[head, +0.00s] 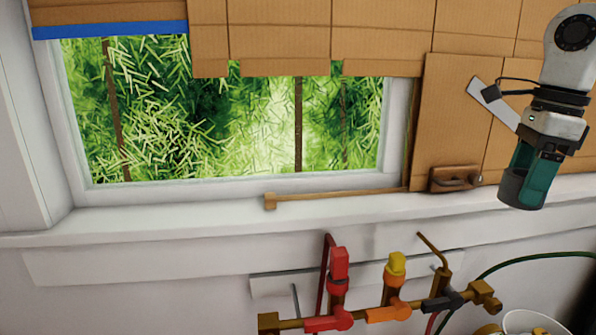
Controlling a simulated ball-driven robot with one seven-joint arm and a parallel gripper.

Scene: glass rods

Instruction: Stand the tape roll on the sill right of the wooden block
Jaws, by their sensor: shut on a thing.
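The wooden block (438,183), brown with a dark metal handle on its front, sits on the white sill (170,217) against the cardboard at the right. My gripper (529,178), with teal sides, hangs pointing down to the right of the block. It is shut on a dark, round, band-like thing at its lower end, which looks like the tape roll (522,192). The gripper hides part of it. The roll appears in front of the sill's right part; I cannot tell whether it touches the sill.
A thin wooden stick (340,194) with a thicker left end lies on the sill left of the block. Below are pipes with red (339,265) and yellow (397,266) valves, a green hose (530,259) and a white bucket (535,320). The left sill is clear.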

